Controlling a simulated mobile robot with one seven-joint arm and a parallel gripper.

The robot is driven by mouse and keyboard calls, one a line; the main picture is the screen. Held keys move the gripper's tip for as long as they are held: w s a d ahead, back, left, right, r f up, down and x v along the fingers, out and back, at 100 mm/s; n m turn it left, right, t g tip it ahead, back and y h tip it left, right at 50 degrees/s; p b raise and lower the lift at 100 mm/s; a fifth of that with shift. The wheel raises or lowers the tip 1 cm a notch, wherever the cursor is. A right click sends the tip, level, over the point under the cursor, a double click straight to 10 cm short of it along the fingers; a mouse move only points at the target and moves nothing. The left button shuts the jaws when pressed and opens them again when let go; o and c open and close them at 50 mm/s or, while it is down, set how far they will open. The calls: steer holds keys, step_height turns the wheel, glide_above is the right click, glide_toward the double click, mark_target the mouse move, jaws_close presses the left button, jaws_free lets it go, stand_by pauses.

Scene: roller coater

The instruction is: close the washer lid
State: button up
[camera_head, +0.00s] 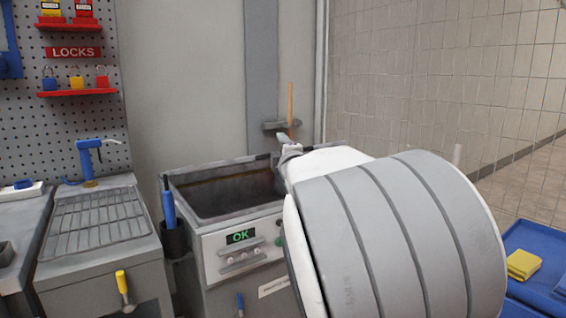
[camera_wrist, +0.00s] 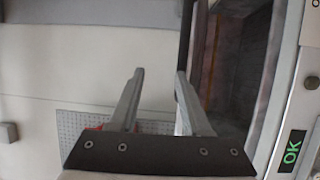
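The washer (camera_head: 243,240) is a grey box with an open top and a dark, empty-looking basin. Its front panel carries a green OK display, which also shows in the wrist view (camera_wrist: 291,151). I cannot clearly make out a lid; the basin is uncovered, and my arm hides the washer's right side. My gripper (camera_wrist: 160,74) is open, with two grey fingers apart and nothing between them. In the wrist view the right finger lies close to the dark rim (camera_wrist: 188,40) of the washer; I cannot tell whether they touch.
A grey unit with a wire rack (camera_head: 95,218) and a blue tap (camera_head: 90,160) stands left of the washer. A blue-handled tool (camera_head: 169,208) sits in a holder between them. A blue tray (camera_head: 537,245) with a yellow cloth (camera_head: 523,264) is at the right. A plain wall stands behind.

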steer(key=shift+s+d+f, duration=0.2)
steer(key=shift+s+f, duration=1.15)
steer(key=shift+s, duration=0.15)
